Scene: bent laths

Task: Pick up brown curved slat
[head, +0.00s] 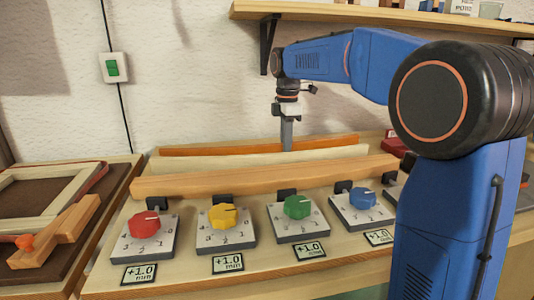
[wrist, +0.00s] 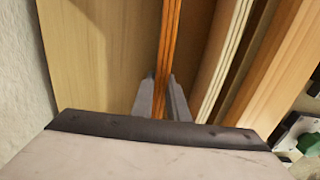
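The brown curved slat (head: 235,149) is a long, thin, orange-brown strip on edge at the back of the bench, nearest the wall. In the wrist view it runs as an orange strip (wrist: 169,45) down between my two fingers. My gripper (head: 287,138) points down over the slat, right of its middle in the head view. In the wrist view my gripper (wrist: 163,95) has one grey finger on each side of the slat, very close to its faces. I cannot tell whether both fingers press on it. The lower fingertips are partly hidden.
A cream slat (head: 250,159) and a thicker tan beam (head: 260,178) stand in front. Dial boxes with red (head: 145,225), yellow, green and blue knobs line the front. A wooden frame (head: 50,185) lies left. A shelf (head: 370,15) hangs above.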

